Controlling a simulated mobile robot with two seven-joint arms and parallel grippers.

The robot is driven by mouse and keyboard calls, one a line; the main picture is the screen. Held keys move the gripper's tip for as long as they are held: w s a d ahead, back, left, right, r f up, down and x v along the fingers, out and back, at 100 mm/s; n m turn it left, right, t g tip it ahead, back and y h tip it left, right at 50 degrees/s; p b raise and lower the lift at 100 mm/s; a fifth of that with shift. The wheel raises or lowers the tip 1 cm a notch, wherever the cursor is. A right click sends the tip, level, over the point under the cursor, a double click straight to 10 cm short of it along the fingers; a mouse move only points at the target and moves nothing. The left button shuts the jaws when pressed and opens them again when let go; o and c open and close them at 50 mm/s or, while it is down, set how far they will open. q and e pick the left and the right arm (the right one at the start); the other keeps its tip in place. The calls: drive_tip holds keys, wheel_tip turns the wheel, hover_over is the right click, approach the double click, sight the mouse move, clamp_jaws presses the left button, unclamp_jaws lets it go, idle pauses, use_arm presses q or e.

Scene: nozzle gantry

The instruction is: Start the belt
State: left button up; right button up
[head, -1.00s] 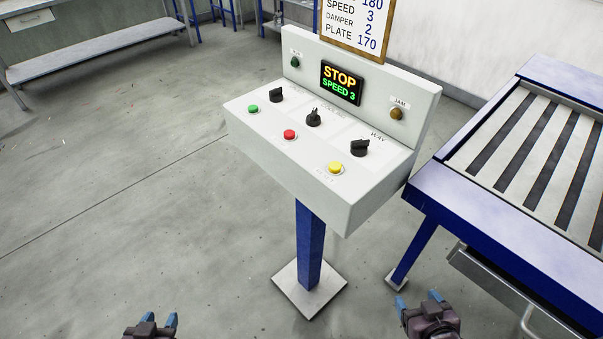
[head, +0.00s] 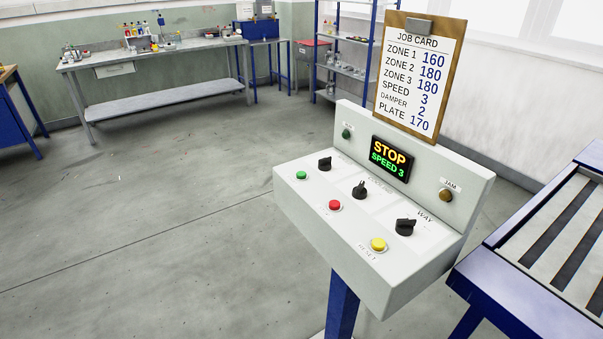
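The control console (head: 330,235) stands on a blue post, white and tilted toward me. Its display (head: 391,159) reads STOP and SPEED 3. A green button (head: 301,175), a red button (head: 334,205) and a yellow button (head: 378,244) labelled RESET sit on the panel. Behind them are three black knobs, left (head: 324,164), middle (head: 360,190) and right (head: 405,227), the right one near the label WAY. A dark green lamp (head: 347,132) and an amber-brown JAM lamp (head: 446,195) are on the back plate. The belt (head: 545,235) has pale and dark stripes. Neither gripper is in view.
A job card (head: 418,85) on a clipboard above the console lists zones 160, 180, 180, speed 3, damper 2, plate 170. The belt's blue frame (head: 515,300) stands close right of the console. A workbench (head: 160,60) is at the back left. The floor left of the console is clear.

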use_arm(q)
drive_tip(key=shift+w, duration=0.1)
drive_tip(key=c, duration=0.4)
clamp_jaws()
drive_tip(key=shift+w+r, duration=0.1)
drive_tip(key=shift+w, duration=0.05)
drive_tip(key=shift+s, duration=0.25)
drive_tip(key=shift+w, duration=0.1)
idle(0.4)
